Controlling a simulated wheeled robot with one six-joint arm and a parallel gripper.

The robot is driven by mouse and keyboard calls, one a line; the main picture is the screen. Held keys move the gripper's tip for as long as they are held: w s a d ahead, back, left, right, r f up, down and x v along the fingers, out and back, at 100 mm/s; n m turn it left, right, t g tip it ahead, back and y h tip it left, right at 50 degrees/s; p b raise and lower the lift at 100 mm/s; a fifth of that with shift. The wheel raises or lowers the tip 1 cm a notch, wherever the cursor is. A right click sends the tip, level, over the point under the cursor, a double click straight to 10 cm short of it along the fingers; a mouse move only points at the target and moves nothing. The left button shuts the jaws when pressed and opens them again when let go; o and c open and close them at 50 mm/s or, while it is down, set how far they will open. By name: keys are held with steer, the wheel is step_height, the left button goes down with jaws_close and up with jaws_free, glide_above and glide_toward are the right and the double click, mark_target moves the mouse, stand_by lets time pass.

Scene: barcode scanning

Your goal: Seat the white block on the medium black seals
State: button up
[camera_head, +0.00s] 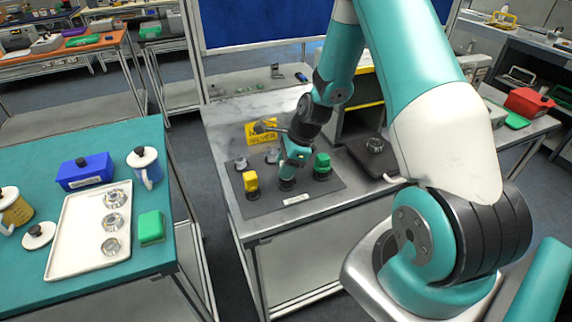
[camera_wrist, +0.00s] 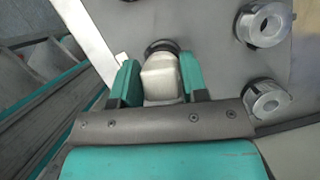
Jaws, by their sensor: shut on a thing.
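My gripper (camera_wrist: 160,75) is shut on the white block (camera_wrist: 162,80), with one teal finger on each side of it. Just beyond the block in the wrist view is a round black seal (camera_wrist: 160,46), partly hidden by the block. In the head view my gripper (camera_head: 290,163) is low over the front middle of the dark board (camera_head: 270,205), right above the black seals (camera_head: 287,184). The white block is hidden there by my gripper. I cannot tell whether the block touches the seals.
On the board, a yellow block (camera_head: 250,181) stands at left and a green block (camera_head: 322,160) at right. Silver fittings (camera_head: 240,162) stand in the back row; two metal fittings (camera_wrist: 263,24) show in the wrist view. A yellow sign (camera_head: 258,133) stands behind the board.

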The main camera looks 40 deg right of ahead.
steer(key=shift+f, duration=0.3)
steer(key=o, duration=1.3)
step_height(320, 180, up, 8)
steer(key=p, duration=0.6)
steer(key=shift+f+p, duration=0.15)
steer(key=shift+p, duration=0.2)
steer(key=shift+f, duration=0.1)
